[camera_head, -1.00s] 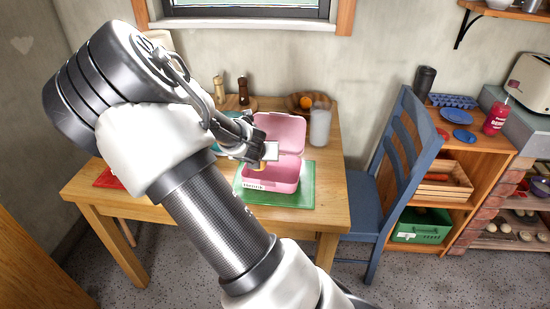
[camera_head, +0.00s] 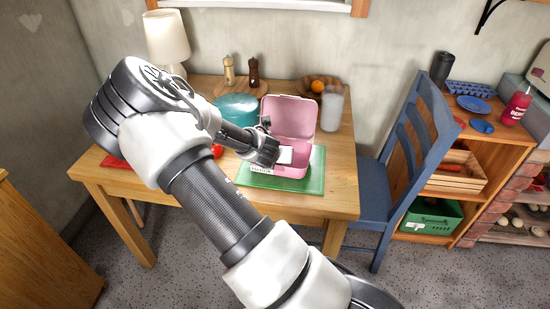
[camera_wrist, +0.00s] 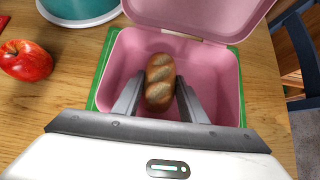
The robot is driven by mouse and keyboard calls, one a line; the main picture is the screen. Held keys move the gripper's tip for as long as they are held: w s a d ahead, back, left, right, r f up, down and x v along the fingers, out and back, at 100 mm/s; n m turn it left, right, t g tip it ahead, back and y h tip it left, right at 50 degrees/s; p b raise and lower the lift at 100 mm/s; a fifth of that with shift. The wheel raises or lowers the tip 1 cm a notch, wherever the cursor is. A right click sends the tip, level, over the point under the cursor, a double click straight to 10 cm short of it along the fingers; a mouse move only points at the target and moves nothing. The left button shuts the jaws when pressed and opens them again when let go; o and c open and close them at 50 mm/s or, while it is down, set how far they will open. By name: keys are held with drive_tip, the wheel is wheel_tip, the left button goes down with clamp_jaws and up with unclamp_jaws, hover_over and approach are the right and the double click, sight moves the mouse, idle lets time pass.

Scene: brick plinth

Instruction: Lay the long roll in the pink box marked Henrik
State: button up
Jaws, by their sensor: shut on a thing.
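The long roll (camera_wrist: 159,80) is brown with pale slashes across its top. My gripper (camera_wrist: 160,98) is shut on it, one finger on each side, and in the wrist view holds it over or within the open pink box (camera_wrist: 222,75). I cannot tell whether the roll touches the box floor. The box also shows in the head view (camera_head: 296,172), lid raised at the back, with a white label on its front whose lettering is too small to read surely. In the head view my gripper (camera_head: 284,155) is at the box and the roll is hidden.
The box stands on a green mat (camera_head: 317,170) on the wooden table (camera_head: 335,205). A red apple (camera_wrist: 26,60) and a teal bowl (camera_head: 236,106) are to the left. A frosted cup (camera_head: 332,112) stands behind right. A blue chair (camera_head: 405,165) is at the table's right side.

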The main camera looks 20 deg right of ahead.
drive_tip(key=shift+r, duration=0.1)
drive_tip(key=shift+f+b, duration=0.3)
drive_tip(key=o, duration=1)
drive_tip(key=shift+r, duration=0.1)
drive_tip(key=shift+r, duration=0.1)
